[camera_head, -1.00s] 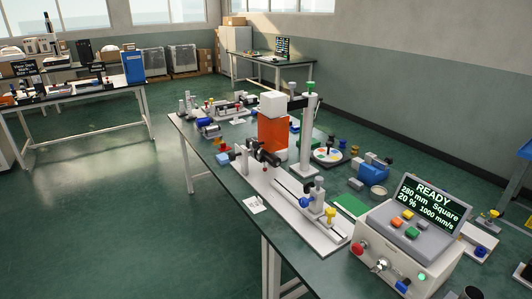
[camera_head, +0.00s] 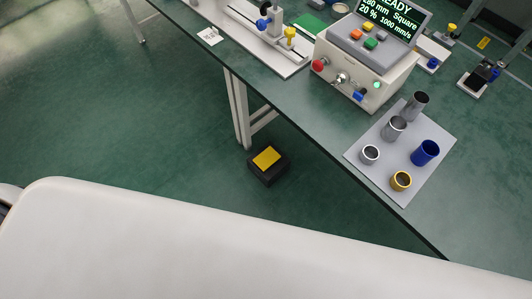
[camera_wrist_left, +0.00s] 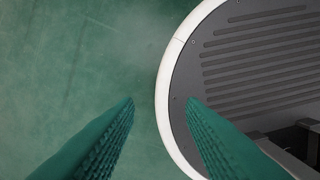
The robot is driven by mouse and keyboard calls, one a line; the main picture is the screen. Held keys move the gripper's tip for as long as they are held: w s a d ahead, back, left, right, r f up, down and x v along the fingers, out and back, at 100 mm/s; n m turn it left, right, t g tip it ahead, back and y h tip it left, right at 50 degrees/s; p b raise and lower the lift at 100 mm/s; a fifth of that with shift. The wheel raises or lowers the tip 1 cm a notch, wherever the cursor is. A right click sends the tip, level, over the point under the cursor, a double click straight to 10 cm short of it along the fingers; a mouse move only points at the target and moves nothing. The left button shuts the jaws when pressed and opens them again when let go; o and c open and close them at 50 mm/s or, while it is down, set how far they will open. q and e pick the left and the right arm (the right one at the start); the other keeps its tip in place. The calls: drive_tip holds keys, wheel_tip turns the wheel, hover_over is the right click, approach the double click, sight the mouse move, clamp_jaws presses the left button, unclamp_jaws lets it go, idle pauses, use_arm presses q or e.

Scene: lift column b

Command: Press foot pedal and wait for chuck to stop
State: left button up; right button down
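The foot pedal (camera_head: 267,158), a black box with a yellow top, stands on the green floor beside a table leg in the head view. The control box (camera_head: 368,50) with a screen and coloured buttons stands on the table above it; its screen is partly cut off. No chuck can be made out for certain. My left gripper (camera_wrist_left: 160,102) shows in the left wrist view with its two green ridged fingers wide apart and nothing between them. My right gripper is not in view.
The table (camera_head: 318,128) has its front edge above the pedal. A grey plate (camera_head: 375,180) with several metal, blue and yellow cups lies on it. A white rail fixture (camera_head: 260,35) is at the back. My white body covers the lower part of the head view. Floor left of the pedal is clear.

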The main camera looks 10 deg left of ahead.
use_arm(q)
drive_tip(key=shift+c, duration=0.2)
idle(0.3)
clamp_jaws()
idle(1.5)
